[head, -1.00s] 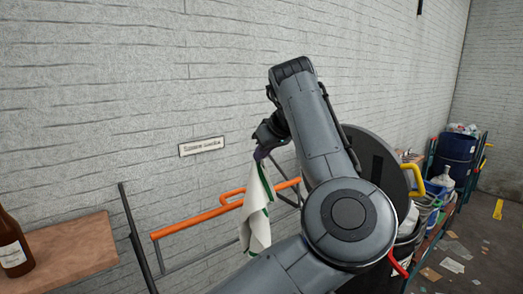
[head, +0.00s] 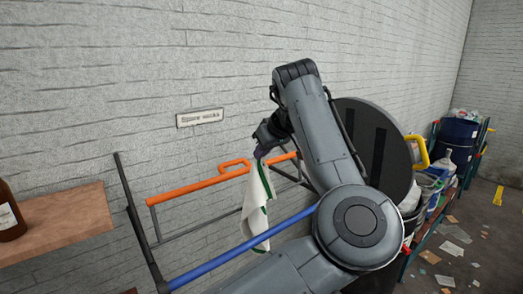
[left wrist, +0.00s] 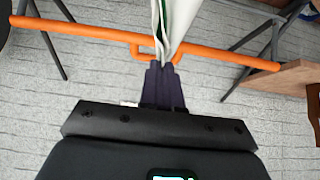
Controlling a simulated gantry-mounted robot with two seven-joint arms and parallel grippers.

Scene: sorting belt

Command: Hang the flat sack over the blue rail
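The flat sack (head: 257,204) is white cloth with green stripes. It hangs down from my left gripper (head: 264,152), near the orange rail and above the blue rail. In the left wrist view the fingers (left wrist: 163,68) are shut on the sack's top edge (left wrist: 175,25). The blue rail (head: 235,252) runs from lower left up to the right, in front of and below the orange rail. The sack's lower end overlaps the blue rail in the picture; I cannot tell whether they touch. My right gripper is not in view.
The orange rail (head: 190,190) with a raised loop runs along the white brick wall, under a small sign (head: 200,117). A wooden shelf (head: 60,222) with a brown bottle (head: 10,215) is at the left. Bins and a blue barrel (head: 456,136) stand at the right.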

